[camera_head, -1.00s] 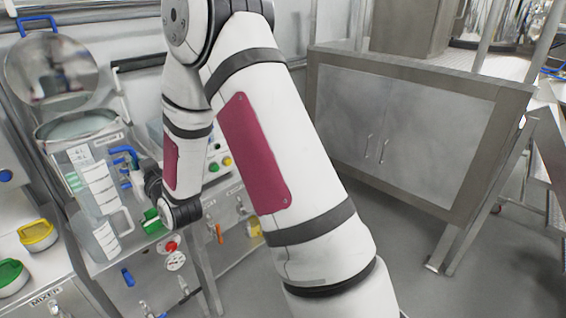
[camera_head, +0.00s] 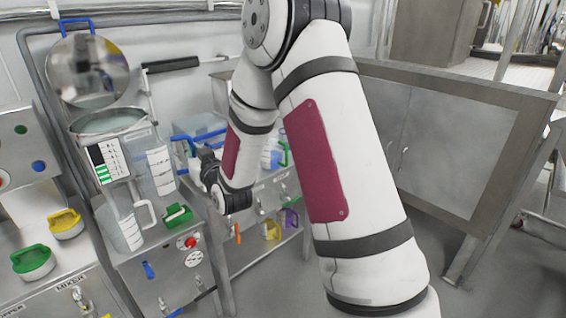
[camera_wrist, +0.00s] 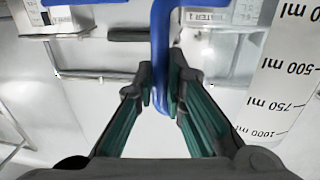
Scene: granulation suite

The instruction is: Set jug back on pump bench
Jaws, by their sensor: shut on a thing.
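My gripper (camera_head: 208,158) is shut on the blue handle (camera_wrist: 160,60) of a clear graduated jug (camera_head: 160,168). The handle runs between the two fingers (camera_wrist: 160,92) in the wrist view. A body with an upside-down millilitre scale (camera_wrist: 285,75) shows at the right of that view. In the head view the held jug looks upright, beside a panel with a green bar display. Its base is over a metal bench (camera_head: 150,262) with a red button and gauge; I cannot tell whether it touches. No label reading pump is legible.
A second jug with a white handle (camera_head: 127,230) stands on the same bench, with a green-handled item (camera_head: 177,215) beside it. The mixer bench (camera_head: 60,300) is on the left; a grey cabinet (camera_head: 440,140) is on the right.

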